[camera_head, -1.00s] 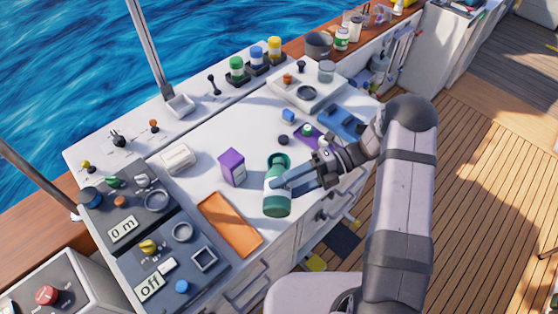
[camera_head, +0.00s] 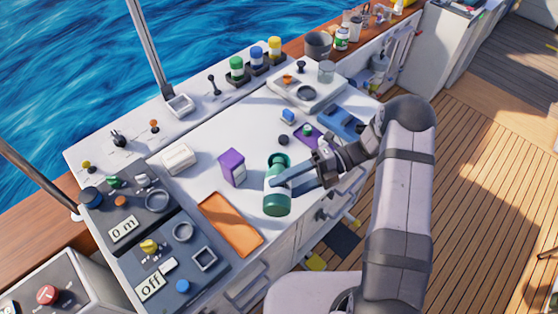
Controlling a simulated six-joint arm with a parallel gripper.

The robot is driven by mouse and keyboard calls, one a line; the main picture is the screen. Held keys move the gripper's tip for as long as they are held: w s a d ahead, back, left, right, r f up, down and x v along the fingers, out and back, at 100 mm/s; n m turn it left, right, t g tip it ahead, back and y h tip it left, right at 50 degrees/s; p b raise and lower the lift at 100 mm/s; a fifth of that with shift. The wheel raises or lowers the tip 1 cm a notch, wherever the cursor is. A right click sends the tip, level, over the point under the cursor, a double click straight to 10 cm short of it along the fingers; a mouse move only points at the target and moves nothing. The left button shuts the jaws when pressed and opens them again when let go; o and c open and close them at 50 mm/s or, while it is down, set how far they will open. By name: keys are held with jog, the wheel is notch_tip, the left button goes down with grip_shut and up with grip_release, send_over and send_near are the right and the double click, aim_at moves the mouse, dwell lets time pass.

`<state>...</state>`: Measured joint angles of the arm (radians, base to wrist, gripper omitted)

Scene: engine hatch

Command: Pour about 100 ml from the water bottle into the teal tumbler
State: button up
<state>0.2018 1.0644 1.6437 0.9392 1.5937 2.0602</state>
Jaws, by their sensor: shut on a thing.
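My gripper (camera_head: 276,184) is shut on the water bottle (camera_head: 277,205), which has a green-teal body and a pale band. It holds the bottle near the front edge of the white worktop. The bottle looks tilted, its rounded end toward the camera and its other end toward the teal tumbler (camera_head: 279,158). The tumbler's round rim shows just behind the bottle, and the bottle hides most of the rest. I cannot tell whether the bottle's mouth touches the tumbler, or whether water is flowing. The water level in either is not visible.
A purple carton (camera_head: 232,168) stands just left of the bottle. An orange mat (camera_head: 230,224) lies at front left. Control panels (camera_head: 165,250) fill the left. The worktop's middle is mostly clear.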

jog(key=shift+r, duration=0.1)
dwell(0.3)
jog(key=shift+s+f+n+b, duration=0.15)
jog(key=shift+f+n+b, duration=0.15)
jog(key=shift+f+b, duration=0.25)
jog(key=shift+s+r+n+t+h, duration=0.2)
jog(key=shift+n+t+h, duration=0.1)
jog(key=shift+n+t, duration=0.2)
jog(key=shift+f+b, duration=0.7)
jog(key=shift+b, duration=0.15)
jog(key=shift+s+f+n+t+b, duration=0.3)
jog(key=shift+f+n+t+b, duration=0.25)
jog(key=shift+f+b, duration=0.45)
jog(key=shift+r, duration=0.3)
jog(key=shift+n+p, duration=0.3)
jog(key=shift+n, duration=0.05)
jog(key=shift+w, duration=0.1)
